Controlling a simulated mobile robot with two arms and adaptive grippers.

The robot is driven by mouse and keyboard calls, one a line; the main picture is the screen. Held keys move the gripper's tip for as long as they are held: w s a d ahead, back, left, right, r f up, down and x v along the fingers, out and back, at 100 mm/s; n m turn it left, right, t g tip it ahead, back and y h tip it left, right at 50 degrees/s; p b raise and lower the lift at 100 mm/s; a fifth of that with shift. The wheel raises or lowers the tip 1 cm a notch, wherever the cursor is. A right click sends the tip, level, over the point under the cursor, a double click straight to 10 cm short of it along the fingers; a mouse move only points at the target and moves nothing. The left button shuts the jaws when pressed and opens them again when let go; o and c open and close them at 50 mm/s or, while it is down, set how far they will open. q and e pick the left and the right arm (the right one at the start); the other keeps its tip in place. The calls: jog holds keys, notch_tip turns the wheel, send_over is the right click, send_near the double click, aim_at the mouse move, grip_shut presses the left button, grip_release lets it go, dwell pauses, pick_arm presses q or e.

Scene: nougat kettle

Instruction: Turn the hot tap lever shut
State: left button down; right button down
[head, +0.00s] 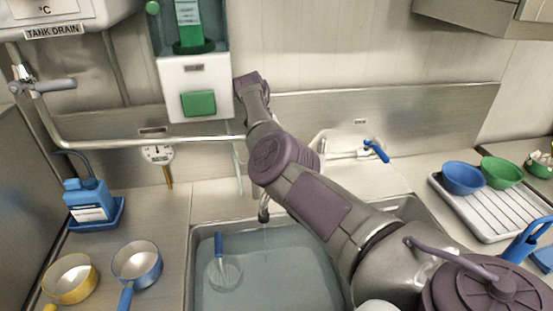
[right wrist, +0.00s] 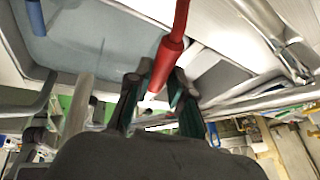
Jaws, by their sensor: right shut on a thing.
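The red hot tap lever (right wrist: 168,60) shows in the right wrist view, running down from the top edge between my fingers. My right gripper (right wrist: 157,84) is shut on it near its lower end. In the head view my right arm crosses the middle and hides the red lever and the gripper. The tap's blue lever (head: 377,151) shows at its right side, clear of my arm. The spout (head: 264,209) points down over the sink's back edge. My left gripper is in neither view.
The sink (head: 191,270) holds water and a blue-handled strainer (head: 219,248). Yellow (head: 70,276) and blue (head: 137,263) pans and a blue bottle (head: 90,200) stand at left. A rack (head: 498,213) with blue (head: 463,178) and green (head: 501,172) bowls stands at right. A soap dispenser (head: 180,75) hangs behind.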

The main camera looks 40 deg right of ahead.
jog(key=c, duration=1)
grip_release()
jog(key=shift+w, duration=0.1)
jog(key=shift+c, duration=0.2)
notch_tip(320, 180, up, 10)
